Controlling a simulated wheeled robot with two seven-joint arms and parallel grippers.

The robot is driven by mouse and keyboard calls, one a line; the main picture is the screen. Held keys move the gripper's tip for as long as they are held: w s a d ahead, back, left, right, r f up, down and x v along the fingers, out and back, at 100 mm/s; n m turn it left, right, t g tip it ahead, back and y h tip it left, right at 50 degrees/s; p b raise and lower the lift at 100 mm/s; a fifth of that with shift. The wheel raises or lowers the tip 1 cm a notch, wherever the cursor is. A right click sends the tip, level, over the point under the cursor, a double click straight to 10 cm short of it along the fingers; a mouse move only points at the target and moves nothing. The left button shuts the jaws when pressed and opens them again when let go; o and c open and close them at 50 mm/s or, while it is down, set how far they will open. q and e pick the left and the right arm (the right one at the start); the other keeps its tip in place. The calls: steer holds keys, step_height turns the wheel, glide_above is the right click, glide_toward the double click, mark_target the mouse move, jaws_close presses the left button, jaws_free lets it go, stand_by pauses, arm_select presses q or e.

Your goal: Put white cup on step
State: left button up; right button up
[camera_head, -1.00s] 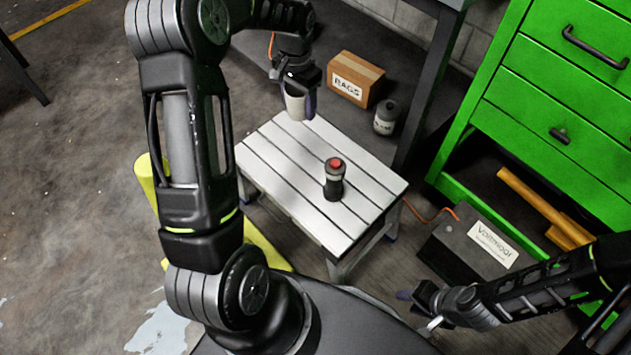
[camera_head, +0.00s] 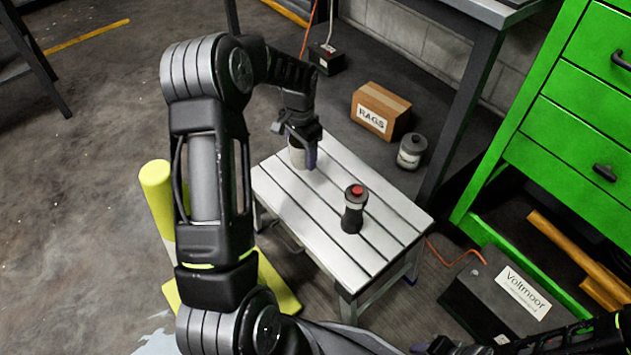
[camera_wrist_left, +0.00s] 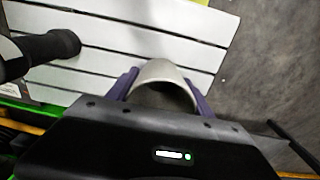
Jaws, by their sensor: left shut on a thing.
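The white cup (camera_head: 297,154) is at the far left end of the slatted grey step (camera_head: 330,249) in the head view. My left gripper (camera_head: 304,157) is shut on the cup, with a purple finger on its near side. In the left wrist view the cup (camera_wrist_left: 165,80) sits between the two purple fingers (camera_wrist_left: 163,95), with the step's slats (camera_wrist_left: 150,38) below it. The cup looks upright; I cannot tell whether its base touches the step. My right gripper (camera_head: 440,346) is partly visible at the bottom edge, its fingers unclear.
A dark bottle with a red top (camera_head: 353,209) stands on the step, right of the cup. A RAGS box (camera_head: 381,111) and a grey canister (camera_head: 411,151) are behind the step. A green drawer cabinet (camera_head: 560,130) is at right.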

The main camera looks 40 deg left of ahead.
mark_target(303, 180)
arm_select(q)
steer(key=shift+f, duration=1.25)
steer(key=shift+f+b, duration=1)
steer(key=shift+f, duration=1.5)
steer(key=shift+f, duration=0.2)
steer(key=o, duration=1.3)
steer(key=shift+o, duration=0.2)
steer(key=shift+r, duration=0.1)
step_height(303, 180, up, 12)
steer(key=p, duration=0.3)
steer(key=shift+r, duration=0.1)
